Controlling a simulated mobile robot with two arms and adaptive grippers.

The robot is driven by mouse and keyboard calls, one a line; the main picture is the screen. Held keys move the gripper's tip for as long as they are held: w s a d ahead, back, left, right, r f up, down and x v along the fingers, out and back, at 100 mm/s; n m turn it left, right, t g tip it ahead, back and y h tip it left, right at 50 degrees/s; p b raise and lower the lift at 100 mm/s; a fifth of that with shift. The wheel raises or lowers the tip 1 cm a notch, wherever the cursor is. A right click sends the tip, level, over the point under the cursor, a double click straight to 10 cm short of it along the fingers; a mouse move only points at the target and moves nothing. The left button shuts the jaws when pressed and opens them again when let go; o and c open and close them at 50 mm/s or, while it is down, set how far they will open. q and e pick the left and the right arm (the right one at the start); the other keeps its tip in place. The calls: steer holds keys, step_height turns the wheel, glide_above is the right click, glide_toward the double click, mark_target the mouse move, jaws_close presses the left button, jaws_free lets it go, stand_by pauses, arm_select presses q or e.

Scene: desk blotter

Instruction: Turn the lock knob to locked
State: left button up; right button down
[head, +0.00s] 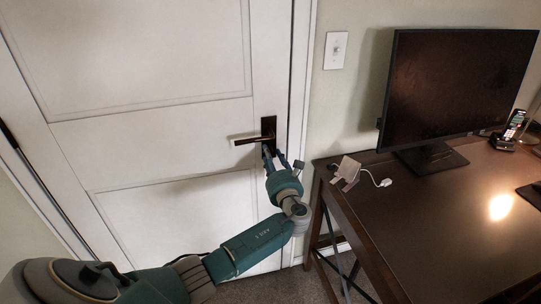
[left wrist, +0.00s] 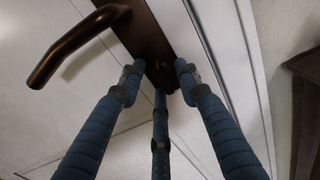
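The white door (head: 150,130) carries a dark bronze plate (head: 268,124) with a lever handle (head: 247,140) pointing left. Both also show in the left wrist view, the plate (left wrist: 148,38) at the top and the lever (left wrist: 75,42) at upper left. My left gripper (head: 269,154) is at the lower end of the plate, below the lever. In the left wrist view its blue fingers (left wrist: 158,76) are spread apart around the plate's lower end. The lock knob is not clearly visible; a dark part between the fingertips is too dim to tell. My right gripper is out of view.
A dark desk (head: 440,215) stands to the right, with a monitor (head: 460,85), a phone (head: 512,128) and a small pale stand with a white cable (head: 347,168). A light switch (head: 336,50) is on the wall. The door in front of my arm is clear.

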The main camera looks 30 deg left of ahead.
arm_select(q)
steer(key=shift+w+a, duration=0.4)
steer(key=shift+a, duration=0.05)
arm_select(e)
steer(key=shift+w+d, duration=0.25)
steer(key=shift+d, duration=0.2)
arm_select(q)
jaws_close()
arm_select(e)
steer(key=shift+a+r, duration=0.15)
